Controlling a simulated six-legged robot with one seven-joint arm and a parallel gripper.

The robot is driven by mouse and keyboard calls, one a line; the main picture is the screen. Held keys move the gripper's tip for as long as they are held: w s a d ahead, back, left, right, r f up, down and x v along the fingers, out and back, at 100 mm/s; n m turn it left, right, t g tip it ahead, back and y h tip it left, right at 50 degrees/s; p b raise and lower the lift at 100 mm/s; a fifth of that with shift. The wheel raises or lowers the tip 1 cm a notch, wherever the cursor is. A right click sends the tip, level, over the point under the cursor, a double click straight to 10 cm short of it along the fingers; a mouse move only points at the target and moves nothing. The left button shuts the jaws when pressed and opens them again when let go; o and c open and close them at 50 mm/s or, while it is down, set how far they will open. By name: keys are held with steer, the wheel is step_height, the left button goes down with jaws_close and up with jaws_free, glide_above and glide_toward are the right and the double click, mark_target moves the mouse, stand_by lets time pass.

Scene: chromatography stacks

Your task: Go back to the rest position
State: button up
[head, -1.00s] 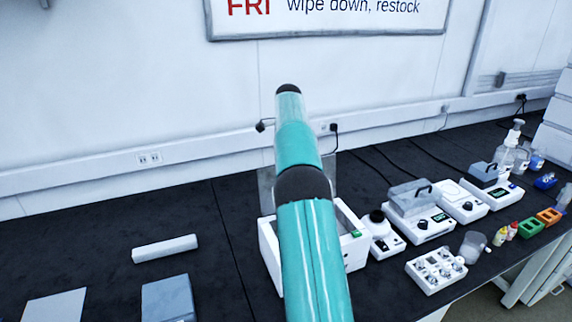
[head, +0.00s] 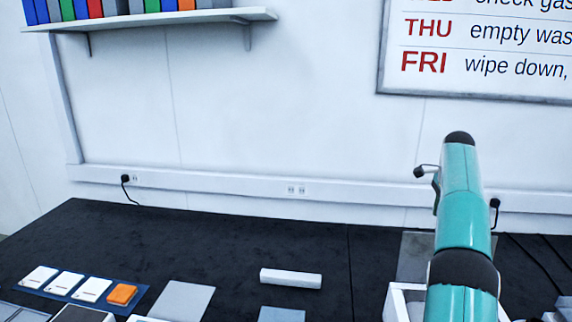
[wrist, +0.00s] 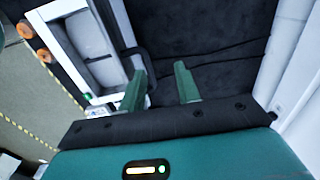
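My gripper (wrist: 160,82) shows in the wrist view with its two green fingers apart. Nothing is between the fingertips. They hang over the dark bench top (wrist: 215,45), with a white device with a grey part (wrist: 95,45) just to their left. In the head view my teal arm rises at the right. My gripper cannot be seen there.
A white bar (head: 291,278) and a grey plate (head: 182,300) lie on the black bench (head: 190,235). A blue mat (head: 140,298) at left carries white blocks and an orange one (head: 122,293). A shelf with binders (head: 150,18) hangs above. The back left of the bench is clear.

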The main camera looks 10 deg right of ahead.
steer(key=s+a+r+n+t, duration=0.1)
steer(key=a+r+n, duration=0.1)
steer(key=a+r, duration=0.3)
steer(key=s+a+r+n, duration=0.2)
steer(key=a+r+n, duration=0.15)
steer(key=a, duration=0.25)
steer(key=s+a+r+n+t, duration=0.1)
steer(key=s+a+r+n, duration=0.2)
steer(key=a, duration=0.4)
steer(key=s+a+n+t, duration=0.1)
steer(key=s+a+n, duration=0.1)
steer(key=s+a, duration=0.45)
steer(key=s+a+f+n+t, duration=0.1)
steer(key=s+a+f+n, duration=0.4)
steer(key=s+a, duration=0.3)
steer(key=s+a+f+n+t, duration=0.1)
steer(key=s+a+f+n, duration=0.5)
steer(key=s, duration=0.7)
steer(key=shift+a+f, duration=0.55)
steer(key=shift+a, duration=0.45)
steer(key=shift+s, duration=0.1)
